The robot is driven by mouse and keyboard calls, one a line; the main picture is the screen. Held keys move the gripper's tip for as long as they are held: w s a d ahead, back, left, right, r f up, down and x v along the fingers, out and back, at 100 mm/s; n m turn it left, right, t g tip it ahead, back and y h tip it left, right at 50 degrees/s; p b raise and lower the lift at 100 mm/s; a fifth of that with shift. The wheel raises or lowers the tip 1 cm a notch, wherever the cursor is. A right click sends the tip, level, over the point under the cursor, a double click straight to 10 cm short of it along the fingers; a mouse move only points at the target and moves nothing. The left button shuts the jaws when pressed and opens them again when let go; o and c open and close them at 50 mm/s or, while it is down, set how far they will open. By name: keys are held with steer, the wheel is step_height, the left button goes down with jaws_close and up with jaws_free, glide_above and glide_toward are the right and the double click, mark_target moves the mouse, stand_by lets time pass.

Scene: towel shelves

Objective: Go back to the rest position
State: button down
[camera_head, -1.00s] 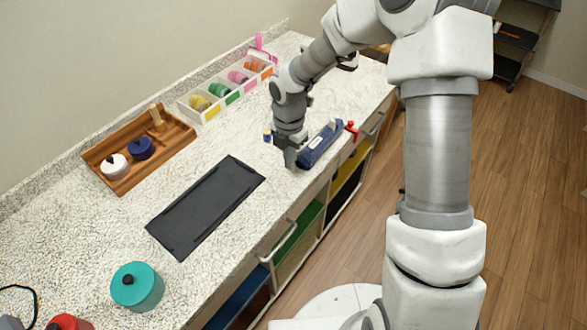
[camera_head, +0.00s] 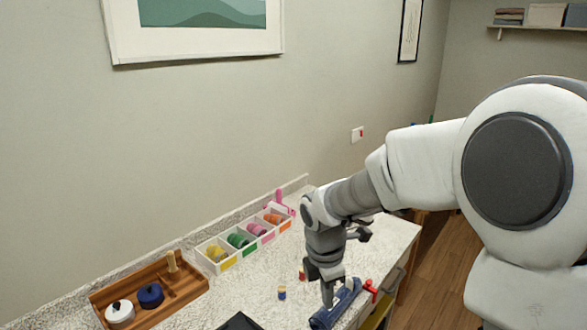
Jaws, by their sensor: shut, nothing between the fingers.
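My gripper (camera_head: 327,298) points down over the right part of the speckled counter (camera_head: 233,294). Its fingers are shut with nothing between them. A dark blue case or roll (camera_head: 336,306) lies on the counter right beside and partly behind the fingertips; I cannot tell whether they touch it. My arm reaches in from the right side of the picture, bent at the elbow, with the wrist low over the counter.
A red item (camera_head: 371,289) lies near the counter's right edge. A small spool (camera_head: 282,293) stands left of the gripper. A white divided tray (camera_head: 217,265) with coloured rolls and a wooden tray (camera_head: 181,298) with two lidded pots line the wall. A framed picture (camera_head: 125,48) hangs above.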

steer(key=s+d+r+m+t, duration=0.2)
steer(key=s+r+m, duration=0.4)
steer(key=s+m, duration=0.3)
steer(key=s+d+r+m+t+y, duration=0.1)
steer(key=s+d+r+m, duration=0.4)
steer(key=m, duration=0.7)
steer(key=s+r+t, duration=0.1)
steer(key=s+r, duration=0.1)
steer(key=s, duration=0.2)
steer(key=shift+s+m, duration=0.3)
